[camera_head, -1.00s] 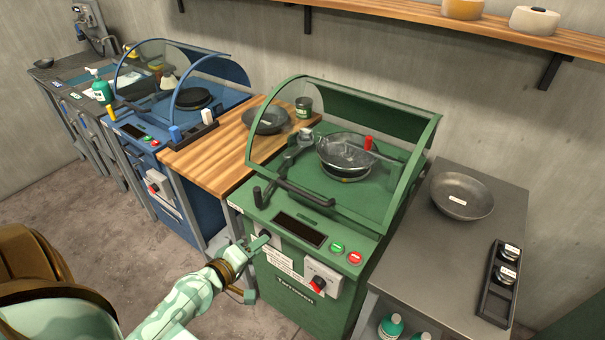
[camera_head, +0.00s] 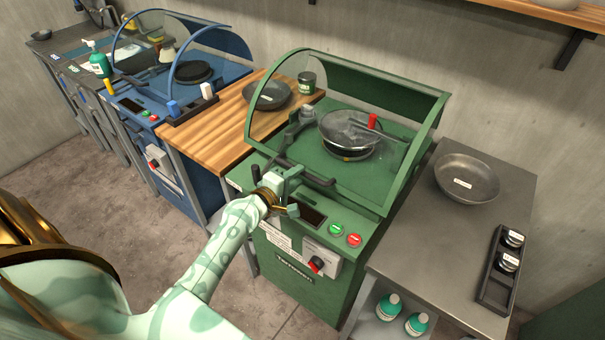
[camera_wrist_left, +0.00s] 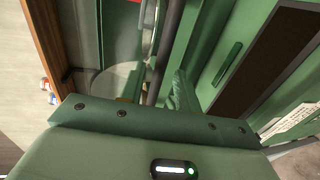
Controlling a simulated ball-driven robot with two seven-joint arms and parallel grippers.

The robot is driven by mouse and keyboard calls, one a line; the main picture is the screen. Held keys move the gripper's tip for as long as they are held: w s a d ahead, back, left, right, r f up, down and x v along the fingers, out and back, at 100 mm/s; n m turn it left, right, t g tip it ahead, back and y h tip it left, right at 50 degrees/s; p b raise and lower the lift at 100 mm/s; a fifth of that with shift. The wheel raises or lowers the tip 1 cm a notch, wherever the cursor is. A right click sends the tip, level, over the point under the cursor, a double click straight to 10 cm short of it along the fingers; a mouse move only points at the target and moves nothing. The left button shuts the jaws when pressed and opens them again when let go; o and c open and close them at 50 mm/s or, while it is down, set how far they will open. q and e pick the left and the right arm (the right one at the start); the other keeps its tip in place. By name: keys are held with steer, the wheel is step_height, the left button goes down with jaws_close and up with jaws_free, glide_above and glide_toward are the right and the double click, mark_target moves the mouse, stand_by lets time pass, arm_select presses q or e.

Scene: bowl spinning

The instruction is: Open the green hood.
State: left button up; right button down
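The green hood (camera_head: 281,75) has a green frame and a clear curved front. It is down over the green machine (camera_head: 372,228). Its dark bar handle (camera_head: 318,180) runs across the lower front. My left gripper (camera_head: 292,176) is at this handle and hides part of it. In the left wrist view the dark bar (camera_wrist_left: 168,45) runs down to between the gripper's fingers (camera_wrist_left: 157,88). I cannot tell whether the fingers are pressed on the bar or just around it. My right gripper is out of view.
A pan (camera_head: 346,130) sits inside under the hood. A wooden counter (camera_head: 215,141) with a dark bowl (camera_head: 268,95) and a blue machine (camera_head: 150,105) are to the left. A metal table (camera_head: 412,235) with a grey bowl (camera_head: 467,178) is to the right. A wall shelf (camera_head: 515,12) is above.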

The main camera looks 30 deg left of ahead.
mark_target(301, 174)
arm_select(q)
steer(key=x, duration=0.3)
steer(key=shift+w+f, duration=0.1)
steer(key=shift+w, duration=0.15)
jaws_close()
